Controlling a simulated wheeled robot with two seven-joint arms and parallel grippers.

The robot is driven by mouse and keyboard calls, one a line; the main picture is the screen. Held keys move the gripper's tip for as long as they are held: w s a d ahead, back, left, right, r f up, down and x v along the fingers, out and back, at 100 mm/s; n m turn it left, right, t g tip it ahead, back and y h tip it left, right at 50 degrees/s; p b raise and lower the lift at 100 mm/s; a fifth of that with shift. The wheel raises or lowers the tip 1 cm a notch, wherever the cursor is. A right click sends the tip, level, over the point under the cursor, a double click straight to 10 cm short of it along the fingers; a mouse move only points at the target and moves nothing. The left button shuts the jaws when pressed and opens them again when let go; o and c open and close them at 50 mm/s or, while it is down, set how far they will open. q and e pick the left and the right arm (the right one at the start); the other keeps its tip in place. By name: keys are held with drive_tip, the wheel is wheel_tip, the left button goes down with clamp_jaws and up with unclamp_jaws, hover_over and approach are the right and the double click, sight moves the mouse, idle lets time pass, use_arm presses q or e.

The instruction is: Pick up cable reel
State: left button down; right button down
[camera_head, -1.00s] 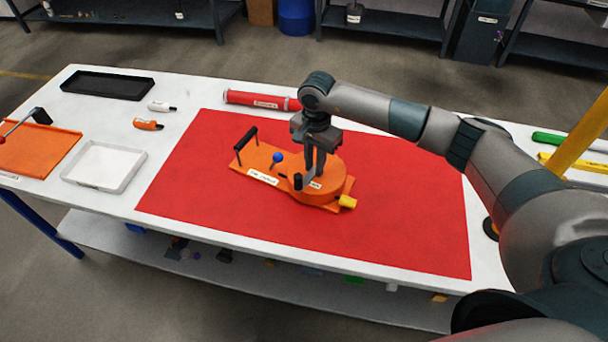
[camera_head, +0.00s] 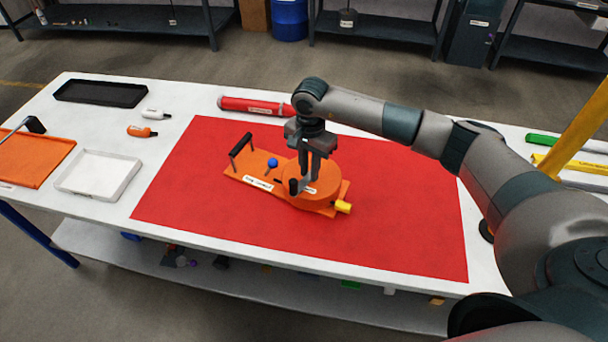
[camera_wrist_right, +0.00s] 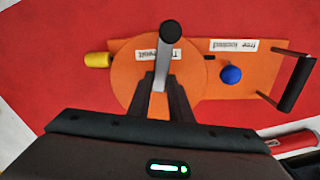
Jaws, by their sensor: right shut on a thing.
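An orange unit with a round drum (camera_head: 325,175) on a flat base plate (camera_head: 245,180) lies on the red mat. It looks like a reel, but its labels are too small to read surely. It has a black bar handle at its left end, a blue knob (camera_head: 272,163) and a yellow end piece (camera_head: 343,207). My right gripper (camera_head: 308,181) is over the drum, pointing down. My left gripper is not in view.
The red mat (camera_head: 400,225) is clear around the unit. A red tube (camera_head: 250,105) lies behind it. White (camera_head: 75,187), orange (camera_head: 30,165) and black (camera_head: 104,86) trays and two small bottles are at left. Green and yellow items lie at right.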

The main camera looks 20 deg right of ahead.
drive_tip(key=shift+r, duration=0.1)
